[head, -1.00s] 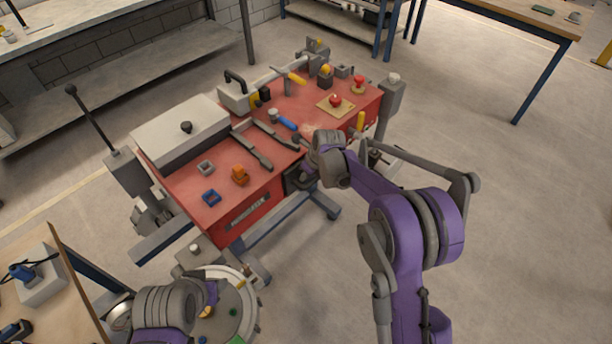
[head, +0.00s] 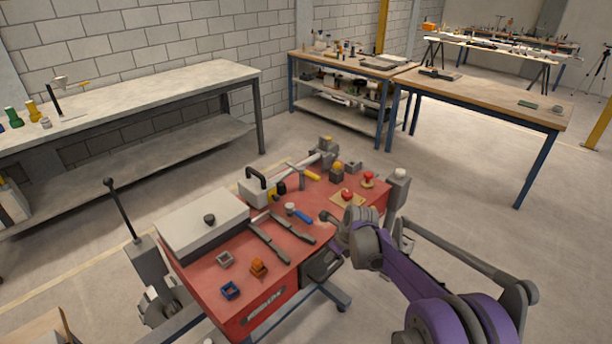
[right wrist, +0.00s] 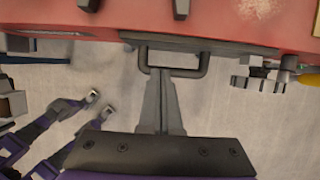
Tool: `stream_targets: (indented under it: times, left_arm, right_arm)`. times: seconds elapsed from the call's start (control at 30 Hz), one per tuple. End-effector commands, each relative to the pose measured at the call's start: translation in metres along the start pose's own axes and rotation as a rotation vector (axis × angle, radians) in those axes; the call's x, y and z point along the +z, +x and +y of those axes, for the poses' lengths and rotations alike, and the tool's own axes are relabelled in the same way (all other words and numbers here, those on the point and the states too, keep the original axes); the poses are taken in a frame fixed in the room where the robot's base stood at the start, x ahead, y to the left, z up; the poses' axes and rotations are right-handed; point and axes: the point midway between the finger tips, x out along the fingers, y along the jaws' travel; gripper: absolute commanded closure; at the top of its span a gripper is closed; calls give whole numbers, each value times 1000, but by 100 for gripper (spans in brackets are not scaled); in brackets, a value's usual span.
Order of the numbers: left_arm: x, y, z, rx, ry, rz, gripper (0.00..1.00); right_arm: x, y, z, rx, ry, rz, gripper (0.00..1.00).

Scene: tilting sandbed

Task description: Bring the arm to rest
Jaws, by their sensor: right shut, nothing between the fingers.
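The sandbed is a red bench (head: 210,285) with a lidded grey box on its left end, seen in the head view. My right arm reaches in from the lower right to the bench's front side. In the right wrist view my right gripper (right wrist: 161,78) is shut and empty. Its fingertips are at a dark U-shaped handle (right wrist: 203,62) on the bench's front edge (right wrist: 225,38); the fingers overlap the handle in the picture, and I cannot tell whether they touch. My left gripper is not in view.
A lever (head: 120,208) rises at left. Workbenches stand behind. The floor at right (head: 470,215) is clear.

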Motion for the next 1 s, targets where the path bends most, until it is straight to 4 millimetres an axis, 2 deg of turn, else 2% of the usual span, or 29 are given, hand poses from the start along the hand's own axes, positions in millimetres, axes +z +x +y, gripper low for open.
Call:
stream_targets:
  times: [0.07,0.17,0.27,0.37,0.5,0.7,0.83,1.0]
  left_arm:
    - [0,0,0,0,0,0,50]
    - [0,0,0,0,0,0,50]
    - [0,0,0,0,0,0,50]
    - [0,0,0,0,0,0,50]
    - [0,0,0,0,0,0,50]
    - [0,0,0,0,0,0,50]
    - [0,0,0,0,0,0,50]
    - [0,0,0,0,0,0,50]
  right_arm:
    - [-1,-2,1,-2,-15,1,100]
    - [-7,-17,7,-14,-104,3,100]
    - [-19,-45,20,-38,-292,9,100]
    - [-40,-80,39,-70,-552,26,100]
    - [-75,-120,68,-111,-936,64,100]
    - [-135,-159,112,-152,-1483,150,100]
    - [-177,-171,140,-162,-1834,224,100]
    - [-223,-173,167,-154,-2211,320,100]
